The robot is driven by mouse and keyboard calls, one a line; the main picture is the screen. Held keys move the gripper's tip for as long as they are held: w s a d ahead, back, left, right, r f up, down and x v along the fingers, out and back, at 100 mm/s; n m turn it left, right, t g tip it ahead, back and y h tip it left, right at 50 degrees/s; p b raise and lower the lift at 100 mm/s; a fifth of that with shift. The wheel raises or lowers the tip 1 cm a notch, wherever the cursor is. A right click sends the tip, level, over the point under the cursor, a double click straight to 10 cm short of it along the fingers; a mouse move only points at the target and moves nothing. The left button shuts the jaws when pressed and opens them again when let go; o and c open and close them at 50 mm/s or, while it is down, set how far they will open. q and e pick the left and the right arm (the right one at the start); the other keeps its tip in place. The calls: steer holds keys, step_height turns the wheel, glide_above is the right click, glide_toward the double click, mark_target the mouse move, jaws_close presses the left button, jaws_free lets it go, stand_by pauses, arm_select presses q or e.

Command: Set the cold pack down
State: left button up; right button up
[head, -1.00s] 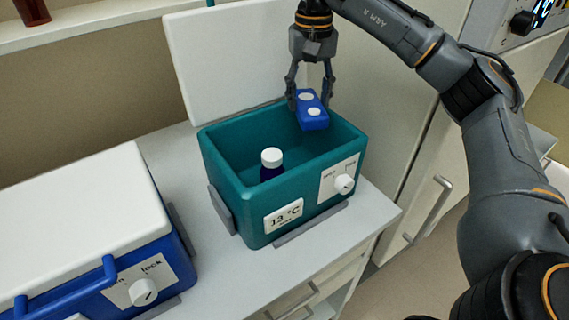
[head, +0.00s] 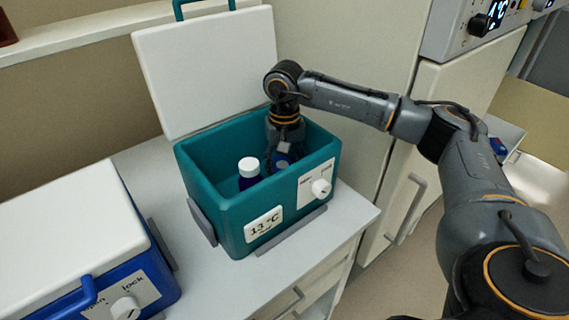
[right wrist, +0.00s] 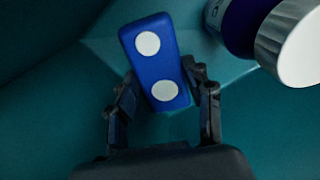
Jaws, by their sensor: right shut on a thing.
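The cold pack (right wrist: 155,65) is a blue block with two white discs on its face. It is held between the fingers of my right gripper (right wrist: 160,100), which is shut on it. In the head view the gripper (head: 281,150) reaches down inside the open teal cooler (head: 225,215), and the cold pack (head: 283,162) shows only partly there. In the right wrist view the pack is tilted a little, near the teal walls; whether it touches the floor I cannot tell. My left gripper is not in view.
A dark blue bottle with a white cap (head: 249,167) stands in the cooler, left of the gripper. The cooler's white lid (head: 205,65) is open at the back. A closed blue cooler with a white lid (head: 65,230) stands at the left on the counter.

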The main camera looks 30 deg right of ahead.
steer(key=shift+r, duration=0.1)
steer(key=o, duration=1)
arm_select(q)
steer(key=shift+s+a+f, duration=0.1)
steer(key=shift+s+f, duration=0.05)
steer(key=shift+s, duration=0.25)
arm_select(e)
steer(key=shift+r, duration=0.15)
arm_select(q)
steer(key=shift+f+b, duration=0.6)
steer(key=shift+b, duration=0.15)
arm_select(e)
step_height(320, 180, up, 12)
steer(key=shift+f, duration=0.15)
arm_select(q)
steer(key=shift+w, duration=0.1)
